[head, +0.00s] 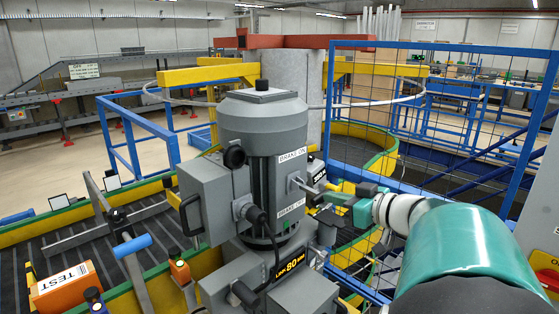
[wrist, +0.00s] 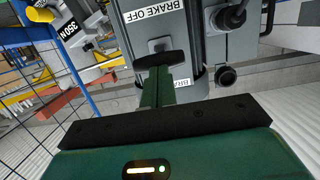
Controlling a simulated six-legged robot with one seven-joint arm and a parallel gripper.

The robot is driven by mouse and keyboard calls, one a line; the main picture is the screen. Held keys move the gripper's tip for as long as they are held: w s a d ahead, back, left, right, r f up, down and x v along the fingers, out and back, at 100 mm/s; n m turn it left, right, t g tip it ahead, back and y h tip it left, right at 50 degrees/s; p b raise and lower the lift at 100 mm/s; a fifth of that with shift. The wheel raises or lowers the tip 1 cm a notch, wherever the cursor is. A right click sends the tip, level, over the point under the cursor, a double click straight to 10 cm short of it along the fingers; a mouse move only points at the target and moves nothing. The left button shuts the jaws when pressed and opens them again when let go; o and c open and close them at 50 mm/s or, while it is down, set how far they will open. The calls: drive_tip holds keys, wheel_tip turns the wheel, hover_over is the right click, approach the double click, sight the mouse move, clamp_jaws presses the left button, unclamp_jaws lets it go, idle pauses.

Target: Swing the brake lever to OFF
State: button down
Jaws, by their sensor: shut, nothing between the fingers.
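The grey motor housing (head: 235,130) stands in the middle of the head view. It carries a BRAKE ON label (head: 293,155) above and a BRAKE OFF label (head: 291,208) below. The BRAKE OFF label (wrist: 155,12) shows above, and the other label (wrist: 183,84) is partly covered.
A yellow-green-edged conveyor curves around the motor. An orange TEST box (head: 66,286) lies at lower left. A blue mesh fence (head: 440,115) stands behind at right. A black cable and plug (head: 258,216) hang close to the lever.

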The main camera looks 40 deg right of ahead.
drive_tip(key=shift+t, duration=0.6)
drive_tip(key=shift+w+a+f, duration=0.1)
drive_tip(key=shift+w+f, duration=0.15)
drive_tip(key=shift+f, duration=1.1)
drive_tip(key=shift+w+f, duration=0.2)
drive_tip(key=shift+f, duration=1.1)
